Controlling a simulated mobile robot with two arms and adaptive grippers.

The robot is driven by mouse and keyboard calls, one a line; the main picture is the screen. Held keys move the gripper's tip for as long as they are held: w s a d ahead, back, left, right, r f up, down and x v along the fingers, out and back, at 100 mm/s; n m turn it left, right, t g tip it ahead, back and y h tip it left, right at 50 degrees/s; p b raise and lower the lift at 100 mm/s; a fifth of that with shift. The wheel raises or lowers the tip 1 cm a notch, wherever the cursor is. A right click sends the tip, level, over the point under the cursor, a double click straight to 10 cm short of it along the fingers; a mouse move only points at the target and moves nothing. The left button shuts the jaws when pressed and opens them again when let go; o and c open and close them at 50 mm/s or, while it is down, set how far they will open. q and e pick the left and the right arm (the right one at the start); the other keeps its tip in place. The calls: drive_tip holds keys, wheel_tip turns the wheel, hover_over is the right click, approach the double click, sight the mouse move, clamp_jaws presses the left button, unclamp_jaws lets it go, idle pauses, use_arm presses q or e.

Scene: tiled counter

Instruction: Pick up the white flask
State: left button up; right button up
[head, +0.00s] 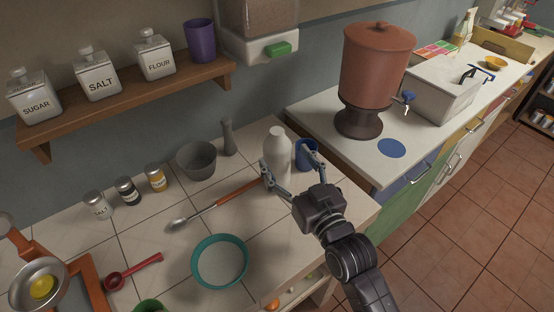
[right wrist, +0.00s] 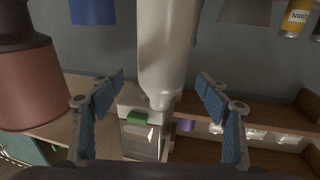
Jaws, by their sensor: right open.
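The white flask (head: 278,150) stands upright near the right end of the tiled counter in the head view. My right gripper (head: 284,158) is open around it, one finger on each side. In the right wrist view, which is upside down, the flask (right wrist: 166,45) lies between the two spread fingers of the gripper (right wrist: 160,82). Gaps show between the flask and both fingers there, so it is not gripped. The flask's lower part is partly hidden by the left finger in the head view. My left gripper is not in view.
A blue cup (head: 304,160) stands close right of the flask, partly behind a finger. A grey bowl (head: 196,160) and a grey pestle-like object (head: 228,137) are to the left.

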drive_tip(key=p+x, duration=0.1)
drive_tip(key=x, duration=0.3)
drive_tip(key=shift+a, duration=0.15)
drive_tip(key=shift+w+a, duration=0.1)
drive_tip(key=shift+w, duration=0.05)
drive_tip(key=c, duration=0.8)
clamp_jaws()
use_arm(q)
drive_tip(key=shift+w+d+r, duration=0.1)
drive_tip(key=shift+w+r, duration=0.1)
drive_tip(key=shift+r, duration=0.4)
use_arm(e)
drive_tip(key=shift+r, duration=0.1)
